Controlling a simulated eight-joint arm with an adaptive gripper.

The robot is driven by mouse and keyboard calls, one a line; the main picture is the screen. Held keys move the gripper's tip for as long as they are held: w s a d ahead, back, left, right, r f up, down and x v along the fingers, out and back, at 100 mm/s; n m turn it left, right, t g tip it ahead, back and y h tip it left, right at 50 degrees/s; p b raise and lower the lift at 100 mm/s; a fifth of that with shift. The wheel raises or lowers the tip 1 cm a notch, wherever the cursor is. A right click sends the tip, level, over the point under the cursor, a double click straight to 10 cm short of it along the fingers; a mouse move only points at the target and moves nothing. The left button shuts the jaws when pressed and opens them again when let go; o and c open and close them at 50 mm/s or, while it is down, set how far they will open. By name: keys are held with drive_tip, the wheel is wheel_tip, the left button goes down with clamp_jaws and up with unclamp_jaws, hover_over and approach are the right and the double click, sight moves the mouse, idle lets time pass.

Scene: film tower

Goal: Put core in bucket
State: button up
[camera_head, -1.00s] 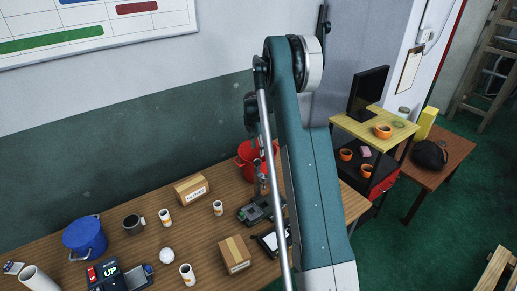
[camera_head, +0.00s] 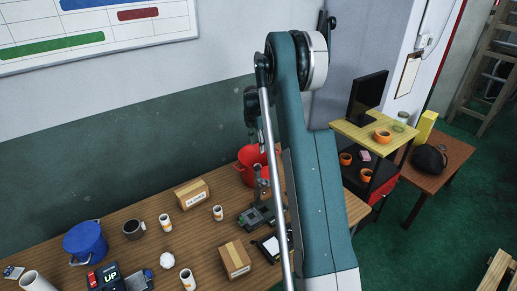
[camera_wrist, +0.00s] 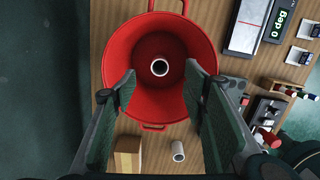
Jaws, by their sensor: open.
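The red bucket (camera_wrist: 118,62) stands upright on the wooden table, below my open gripper (camera_wrist: 159,76) in the wrist view. One core (camera_wrist: 159,67), a pale ring with a dark hole seen end-on, shows over the bucket's floor between the fingers, clear of both. Its exact height is hard to tell. The bucket (camera_head: 247,155) is partly hidden by my arm in the head view, where the fingers are unclear. Other small whitish cylinders (camera_head: 165,223), (camera_head: 217,212), (camera_head: 187,279) stand on the table.
A blue pot (camera_head: 85,241), a dark mug (camera_head: 133,229) and cardboard boxes (camera_head: 191,195), (camera_head: 234,260) stand on the table. A device with a "0 deg" display (camera_wrist: 279,22) is right of the bucket in the wrist view. A wall is behind the table.

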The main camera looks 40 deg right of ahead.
drive_tip(key=shift+r, duration=0.65)
idle(0.3)
drive_tip(key=s+a+r+m+t+b, duration=0.1)
drive_tip(key=s+a+r+m+b, duration=0.15)
drive_tip(key=s+a+r, duration=0.55)
drive_tip(key=s+a+r+m+t+b, duration=0.1)
drive_tip(key=s+a+r+m, duration=0.4)
drive_tip(key=a, duration=0.4)
drive_tip(key=s+a+r+m+t+b, duration=0.1)
drive_tip(key=s+a+r+m, duration=0.1)
drive_tip(key=s+a+r, duration=0.5)
drive_tip(key=s+a+m+t+b, duration=0.25)
drive_tip(key=s+a+m, duration=0.25)
drive_tip(key=s+a, duration=0.85)
drive_tip(key=s+a+f+m+b, duration=0.1)
drive_tip(key=s+a+f+m, duration=0.1)
drive_tip(key=s, duration=0.5)
drive_tip(key=s+a+f+m+t+y+b, duration=0.1)
drive_tip(key=s+a+f+m, duration=0.2)
drive_tip(key=s, duration=0.3)
drive_tip(key=shift+s+a+f, duration=0.4)
drive_tip(key=shift+a+f, duration=0.2)
drive_tip(key=shift+f, duration=0.15)
